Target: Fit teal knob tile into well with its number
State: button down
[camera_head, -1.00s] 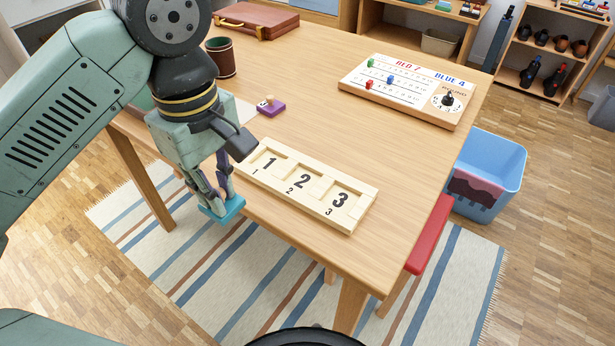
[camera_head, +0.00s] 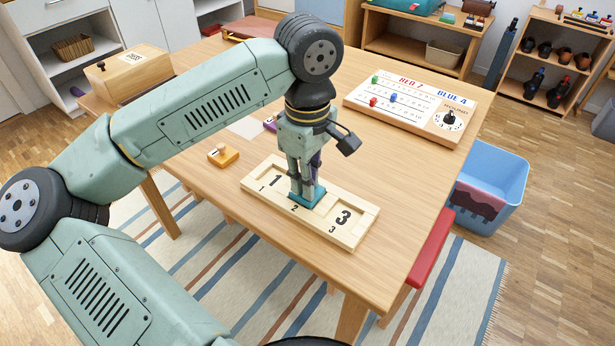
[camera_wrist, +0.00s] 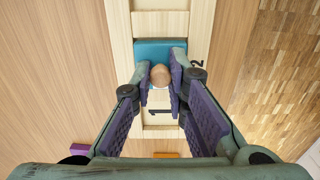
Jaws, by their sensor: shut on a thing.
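The teal knob tile (camera_head: 310,200) is in my gripper (camera_head: 304,186), at the middle well of the wooden number board (camera_head: 372,207). My fingers are closed around its round wooden knob (camera_wrist: 160,75), with the teal plate (camera_wrist: 160,48) showing beyond it in the wrist view. The tile and gripper cover the middle well; a printed 2 shows on the board's edge beside it. The wells with 1 and 3 are empty. I cannot tell whether the tile is down in the well or just above it. Any number on the tile is hidden.
An orange knob tile (camera_head: 223,156) lies left of the board, and a purple tile (camera_head: 269,124) is partly behind my gripper. A scoring board (camera_head: 405,108) stands at the back right. A blue bin (camera_head: 489,190) stands on the floor.

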jog(key=shift+f, duration=0.3)
jog(key=shift+f, duration=0.1)
jog(key=shift+f+b, duration=0.15)
jog(key=shift+b, duration=0.15)
jog(key=c, duration=1.6)
grip_release()
jog(key=shift+r, duration=0.2)
notch_tip(320, 180, up, 12)
jog(key=shift+r, duration=0.1)
